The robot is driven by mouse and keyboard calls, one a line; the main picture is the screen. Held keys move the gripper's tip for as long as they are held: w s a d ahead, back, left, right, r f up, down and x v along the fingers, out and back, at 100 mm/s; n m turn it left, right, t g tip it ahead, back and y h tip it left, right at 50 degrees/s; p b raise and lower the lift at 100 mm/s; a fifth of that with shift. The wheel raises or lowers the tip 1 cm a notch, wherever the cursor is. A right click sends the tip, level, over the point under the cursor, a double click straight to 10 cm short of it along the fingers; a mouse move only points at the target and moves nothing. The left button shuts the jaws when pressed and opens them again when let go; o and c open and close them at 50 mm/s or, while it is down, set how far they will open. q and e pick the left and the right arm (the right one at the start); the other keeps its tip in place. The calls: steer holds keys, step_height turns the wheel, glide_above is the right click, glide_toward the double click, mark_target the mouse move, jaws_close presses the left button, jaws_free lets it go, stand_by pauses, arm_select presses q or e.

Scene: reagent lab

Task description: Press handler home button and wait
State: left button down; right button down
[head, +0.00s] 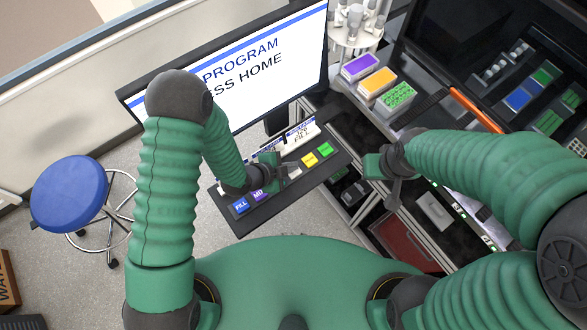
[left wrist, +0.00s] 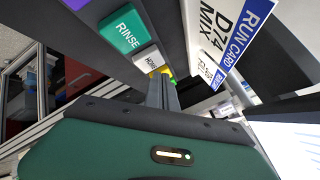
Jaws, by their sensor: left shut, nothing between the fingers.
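The handler's dark button panel (head: 265,205) stands below a screen (head: 265,70) whose visible words include "PROGRAM" and "ESS HOME". The white HOME button (head: 295,173) sits between the gripper and the yellow button in the head view. My left gripper (head: 279,168) is shut and empty, low over the panel by this button. In the left wrist view, its fingers (left wrist: 161,92) reach toward the white HOME button (left wrist: 147,58), just past the teal RINSE button (left wrist: 120,33). I cannot tell whether the tips touch it. My right gripper (head: 391,182) hangs apart from the panel; its jaws are unclear.
Blue (head: 240,206), purple, yellow (head: 309,160) and green (head: 326,149) buttons flank HOME. White cards (head: 300,132) stand behind them. Coloured tip boxes (head: 378,81) sit on the bench at upper right. A blue stool (head: 70,193) is at left.

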stand_by(0.8)
arm_select(q)
steer(key=shift+f+b, duration=0.4)
steer(key=shift+b, duration=0.05)
steer(key=shift+f+b, duration=0.5)
stand_by(0.5)
steer(key=shift+r, duration=0.15)
steer(key=shift+r+p, duration=0.7)
steer(key=shift+r, duration=0.25)
step_height(320, 180, up, 5)
steer(key=p, duration=0.3)
steer(key=shift+p, duration=0.4)
